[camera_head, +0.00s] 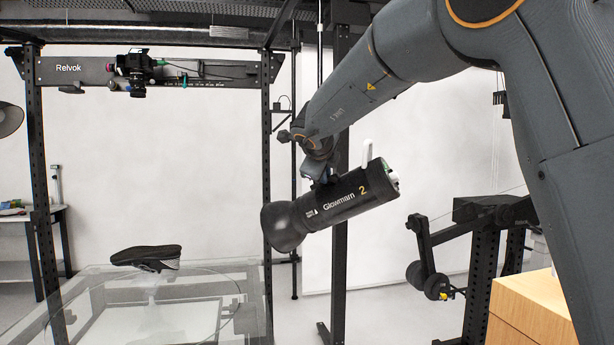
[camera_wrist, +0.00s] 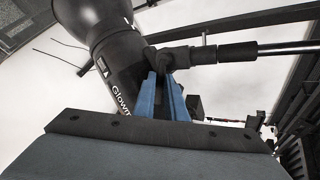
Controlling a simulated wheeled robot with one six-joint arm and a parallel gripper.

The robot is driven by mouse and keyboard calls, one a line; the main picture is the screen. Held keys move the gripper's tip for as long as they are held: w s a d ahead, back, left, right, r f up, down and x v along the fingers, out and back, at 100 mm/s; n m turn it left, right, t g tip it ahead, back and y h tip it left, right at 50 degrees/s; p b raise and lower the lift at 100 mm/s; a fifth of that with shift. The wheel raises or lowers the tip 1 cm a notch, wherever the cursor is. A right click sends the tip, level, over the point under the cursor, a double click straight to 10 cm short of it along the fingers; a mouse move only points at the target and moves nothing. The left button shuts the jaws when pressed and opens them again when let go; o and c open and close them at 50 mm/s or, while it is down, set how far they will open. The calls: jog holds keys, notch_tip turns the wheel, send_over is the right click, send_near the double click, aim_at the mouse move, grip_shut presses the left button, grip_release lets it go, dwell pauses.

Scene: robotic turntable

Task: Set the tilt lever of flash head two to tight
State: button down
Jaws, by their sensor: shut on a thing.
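Flash head two (camera_head: 335,203) is a black cylinder marked "Glowmarn 2", with a flared reflector (camera_head: 283,226) pointing down and left. It also shows in the wrist view (camera_wrist: 118,65), at the upper left. My gripper (camera_wrist: 166,72) has blue fingers, close together, with their tips at the dark tilt bracket beside the flash head. They are shut on the tilt lever (camera_wrist: 165,57), which is mostly hidden between the tips. In the head view my gripper (camera_head: 318,172) is partly hidden behind the flash head. The lever's tight or loose marks cannot be read.
A dark shoe (camera_head: 148,256) sits on the clear glass table (camera_head: 190,290) below left. A camera (camera_head: 135,70) hangs from the rack beam. Dark uprights (camera_head: 340,250) stand close behind the flash head. A black stand (camera_head: 485,250) and wooden box (camera_head: 530,315) are at right.

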jog(key=shift+r, duration=0.1)
dwell(0.4)
jog(key=c, duration=2.1)
grip_release()
jog(key=shift+s, duration=0.1)
jog(key=shift+b+v, duration=1.2)
jog(key=shift+v, duration=2.6)
jog(key=shift+o, duration=0.5)
